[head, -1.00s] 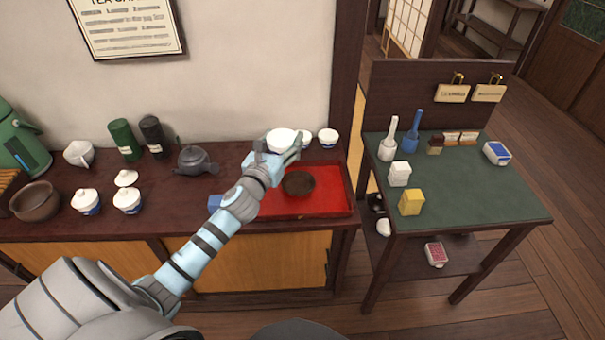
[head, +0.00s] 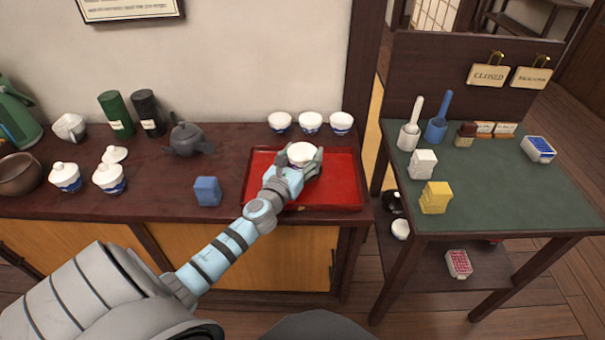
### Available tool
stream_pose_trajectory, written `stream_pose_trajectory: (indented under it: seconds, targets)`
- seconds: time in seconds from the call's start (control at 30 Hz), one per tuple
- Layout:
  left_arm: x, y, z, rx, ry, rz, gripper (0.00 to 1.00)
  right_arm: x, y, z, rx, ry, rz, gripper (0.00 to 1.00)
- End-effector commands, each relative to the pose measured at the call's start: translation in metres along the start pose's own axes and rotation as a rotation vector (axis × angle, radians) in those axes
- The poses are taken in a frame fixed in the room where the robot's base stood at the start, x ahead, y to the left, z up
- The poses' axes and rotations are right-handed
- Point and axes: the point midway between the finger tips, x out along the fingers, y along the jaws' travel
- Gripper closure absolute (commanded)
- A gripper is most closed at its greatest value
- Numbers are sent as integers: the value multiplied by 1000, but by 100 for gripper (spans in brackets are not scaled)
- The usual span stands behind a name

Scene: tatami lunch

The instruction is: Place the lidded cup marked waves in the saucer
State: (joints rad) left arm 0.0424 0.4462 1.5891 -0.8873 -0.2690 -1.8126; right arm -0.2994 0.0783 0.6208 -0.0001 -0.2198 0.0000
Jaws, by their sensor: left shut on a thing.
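My left gripper (head: 303,163) is shut on a white cup (head: 301,151) over the red tray (head: 345,194). The fingers and wrist cover much of the cup, so its marking is hidden, and I cannot tell whether it wears a lid. The dark round saucer on the tray is hidden behind the cup and gripper, so I cannot tell whether they touch. Two lidded white cups with blue patterns, one (head: 66,178) and another (head: 109,179), stand at the left; their patterns are too small to read. My right gripper is not in view.
Three white cups (head: 311,123) line the wall behind the tray. A blue block (head: 207,191) sits left of the tray, and a dark teapot (head: 187,140) stands behind it. A white lid-like piece (head: 114,154) lies behind the lidded cups. A green-topped side table (head: 490,190) stands right.

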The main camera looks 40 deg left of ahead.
Motion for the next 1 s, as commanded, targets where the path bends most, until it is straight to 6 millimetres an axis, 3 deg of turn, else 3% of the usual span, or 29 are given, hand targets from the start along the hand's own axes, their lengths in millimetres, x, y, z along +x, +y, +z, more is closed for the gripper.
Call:
stream_pose_trajectory:
  seconds: [0.03, 0.13, 0.47, 0.5, 0.6, 1.0]
  targets:
    - [0, 0, -18, 0, 1, 0, 70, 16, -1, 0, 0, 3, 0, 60]
    - [0, 0, -35, -1, 2, 0, 70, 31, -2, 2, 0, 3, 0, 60]
    - [1, -1, -34, 0, 1, -1, 70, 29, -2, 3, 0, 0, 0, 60]
    - [0, -1, -34, 0, 1, -1, 36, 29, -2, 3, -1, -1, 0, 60]
    - [1, -1, -33, 0, 1, -1, 20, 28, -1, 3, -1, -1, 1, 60]
    - [-1, -1, -29, -1, 2, -1, 19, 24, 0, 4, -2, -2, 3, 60]
